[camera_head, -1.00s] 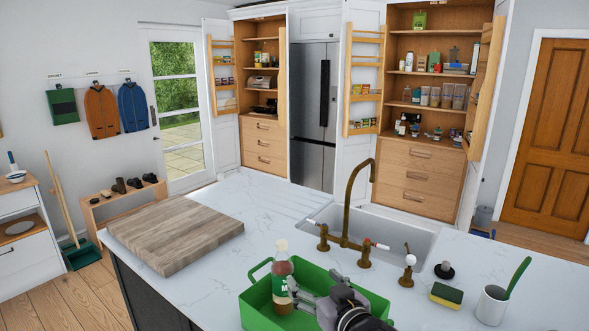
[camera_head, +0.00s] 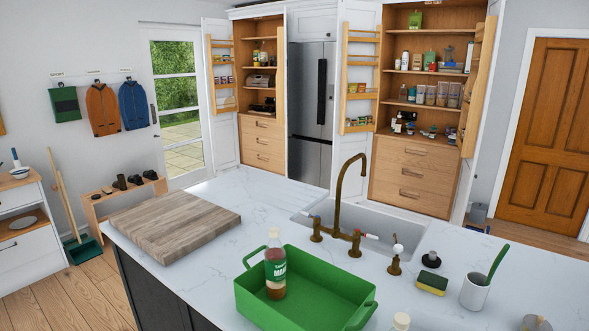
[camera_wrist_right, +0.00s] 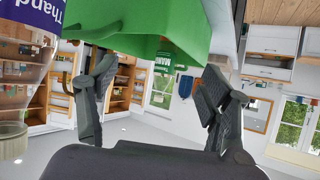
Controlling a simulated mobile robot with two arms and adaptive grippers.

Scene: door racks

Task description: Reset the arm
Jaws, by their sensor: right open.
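A brown bottle (camera_head: 275,270) with a green label and pale cap stands upright in the green caddy (camera_head: 340,292) on the island counter. My right gripper is out of the head view. The right wrist view shows its two fingers (camera_wrist_right: 158,98) spread apart with nothing between them. My left gripper is in neither view.
A clear bottle with a purple label (camera_wrist_right: 28,40) is close at the wrist view's left edge. A cutting board (camera_head: 175,225), brass tap (camera_head: 340,205), sponge (camera_head: 432,284) and white cup (camera_head: 475,292) occupy the counter. The counter between board and sink is clear.

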